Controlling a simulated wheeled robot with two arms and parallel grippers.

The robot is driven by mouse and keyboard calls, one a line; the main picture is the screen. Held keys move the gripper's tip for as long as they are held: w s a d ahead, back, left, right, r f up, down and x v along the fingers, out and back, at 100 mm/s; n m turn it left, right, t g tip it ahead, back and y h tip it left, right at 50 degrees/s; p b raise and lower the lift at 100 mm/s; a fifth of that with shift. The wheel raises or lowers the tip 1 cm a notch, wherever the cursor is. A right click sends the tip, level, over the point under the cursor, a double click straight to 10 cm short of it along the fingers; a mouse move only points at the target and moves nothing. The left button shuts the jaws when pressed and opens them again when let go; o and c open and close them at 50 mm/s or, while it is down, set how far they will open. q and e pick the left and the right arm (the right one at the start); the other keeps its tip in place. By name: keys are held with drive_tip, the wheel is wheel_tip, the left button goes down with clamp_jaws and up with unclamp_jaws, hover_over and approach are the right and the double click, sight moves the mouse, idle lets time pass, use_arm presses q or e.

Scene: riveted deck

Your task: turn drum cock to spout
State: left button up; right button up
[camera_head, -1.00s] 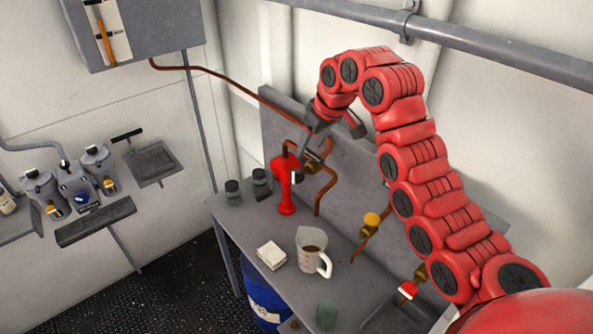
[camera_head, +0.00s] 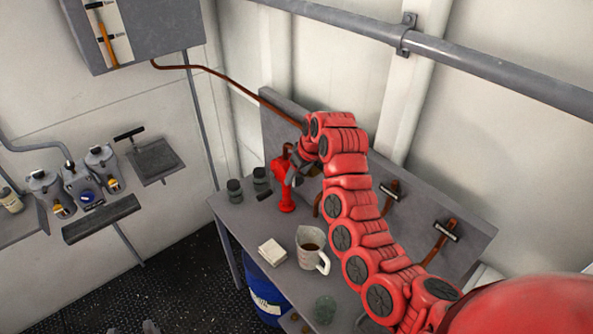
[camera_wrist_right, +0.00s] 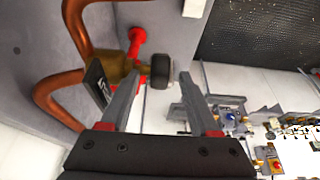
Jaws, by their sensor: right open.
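A brass cock (camera_wrist_right: 108,62) on bent copper pipe (camera_wrist_right: 55,98) shows at the left of the right wrist view. A black round knob (camera_wrist_right: 158,70) is at its right side. My right gripper (camera_wrist_right: 162,78) is open, with the knob between or just beyond its fingertips; contact is unclear. A red bar (camera_wrist_right: 139,42) rises behind the knob. In the head view my right gripper (camera_head: 297,168) is beside the red pump (camera_head: 283,185), and my arm hides most of the cock. Small grey tips (camera_head: 135,328) at the bottom edge may be my left gripper.
A blue drum (camera_head: 262,290) stands below. A grey backboard (camera_head: 400,215) rises behind my arm.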

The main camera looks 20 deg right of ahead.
drive_tip(key=shift+w+f, duration=0.1)
drive_tip(key=shift+f, duration=0.2)
drive_tip(key=shift+w+a+f, duration=0.1)
clamp_jaws()
